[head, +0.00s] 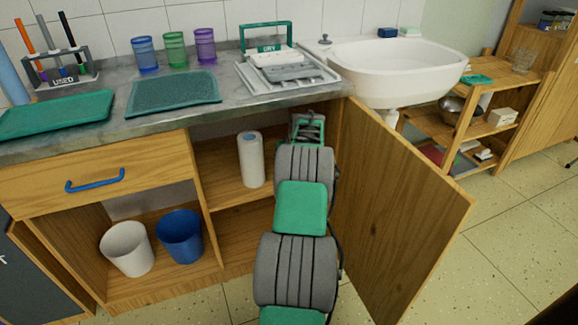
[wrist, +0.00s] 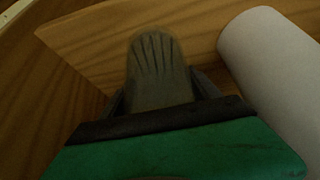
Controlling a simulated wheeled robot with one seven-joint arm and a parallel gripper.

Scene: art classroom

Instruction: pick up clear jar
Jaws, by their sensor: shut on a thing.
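My gripper (wrist: 153,58) reaches into the open cupboard under the counter. In the wrist view its grey ridged finger shows above the green wrist, against wood. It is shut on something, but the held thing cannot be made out. No clear jar can be made out in the cupboard. A clear glass vessel (head: 523,62) stands on the wooden shelf unit at the far right, well away from my gripper.
A white paper roll (head: 251,160) stands close beside my gripper; it also shows in the wrist view (wrist: 272,65). The open cupboard door (head: 395,205) is right of my arm. White (head: 127,249) and blue (head: 180,238) bins stand lower left. The counter (head: 232,98) is above.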

